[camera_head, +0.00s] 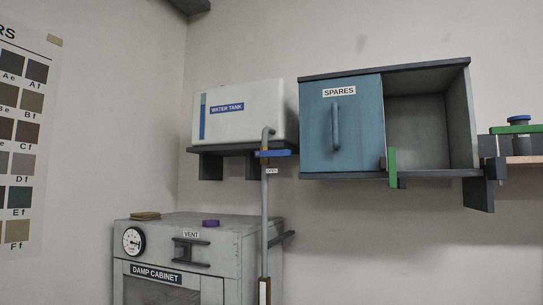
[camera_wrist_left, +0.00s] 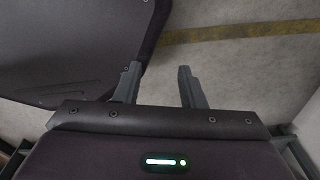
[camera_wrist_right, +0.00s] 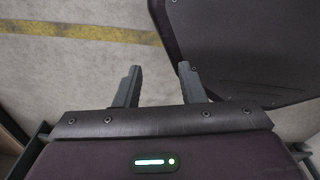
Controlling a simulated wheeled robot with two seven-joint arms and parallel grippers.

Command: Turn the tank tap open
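The white water tank (camera_head: 245,115) sits on a dark wall shelf in the head view, left of the blue spares cupboard. A grey pipe (camera_head: 265,205) runs down from the tank's right front. The tap has a blue lever (camera_head: 274,153) lying roughly level across the pipe, above a small label that seems to read OPEN (camera_head: 271,171). Neither gripper shows in the head view. My left gripper (camera_wrist_left: 157,70) is open and empty above the floor in the left wrist view. My right gripper (camera_wrist_right: 160,67) is open and empty above the floor in the right wrist view.
The grey damp cabinet (camera_head: 190,250) stands below the tank, with a gauge, a vent handle and a purple item on top. The spares cupboard (camera_head: 340,143) has a handled door, an open bay and a green part (camera_head: 392,167) below. A colour chart hangs at left.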

